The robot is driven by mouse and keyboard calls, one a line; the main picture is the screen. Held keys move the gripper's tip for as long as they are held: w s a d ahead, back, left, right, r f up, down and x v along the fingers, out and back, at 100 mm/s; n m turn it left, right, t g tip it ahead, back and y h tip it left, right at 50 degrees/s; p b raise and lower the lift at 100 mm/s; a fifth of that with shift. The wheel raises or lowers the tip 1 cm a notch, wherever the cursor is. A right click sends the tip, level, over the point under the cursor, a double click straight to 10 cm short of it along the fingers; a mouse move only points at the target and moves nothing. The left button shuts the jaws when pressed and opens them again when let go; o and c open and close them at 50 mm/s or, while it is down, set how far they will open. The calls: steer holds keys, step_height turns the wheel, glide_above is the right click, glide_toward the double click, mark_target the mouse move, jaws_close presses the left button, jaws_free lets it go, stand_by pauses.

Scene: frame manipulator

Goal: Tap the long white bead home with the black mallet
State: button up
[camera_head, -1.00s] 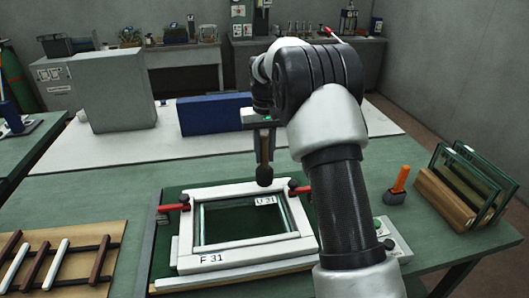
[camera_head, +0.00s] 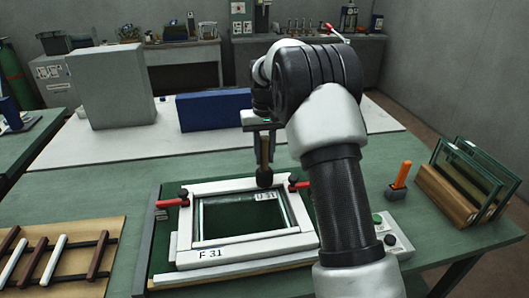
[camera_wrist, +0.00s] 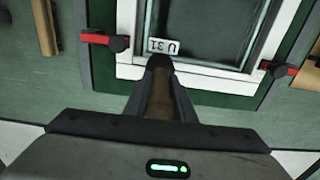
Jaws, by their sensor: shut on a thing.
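My gripper (camera_head: 263,131) is shut on the black mallet (camera_head: 264,176), which hangs head down. In the wrist view the mallet's brown handle (camera_wrist: 161,95) runs between the fingers to its dark head. The head is over the far side of the white frame (camera_head: 240,255), marked F 31, close to the U 31 label on the glass (camera_head: 235,218). Whether it touches the frame is unclear. White strips line the frame's opening; I cannot tell which is the long white bead. The far strip (camera_wrist: 200,71) is partly hidden by the mallet in the wrist view.
Red clamps (camera_head: 172,202) with black knobs flank the frame on its green board. A rack (camera_head: 70,235) of white and brown strips lies at left. An orange-handled tool (camera_head: 401,175) and glass panes in a wooden rack (camera_head: 448,200) stand at right.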

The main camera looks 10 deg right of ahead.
mark_target(265, 137)
steer(key=shift+f, duration=0.35)
steer(key=shift+r, duration=0.1)
step_height(265, 137, up, 5)
steer(key=p, duration=0.4)
stand_by(0.4)
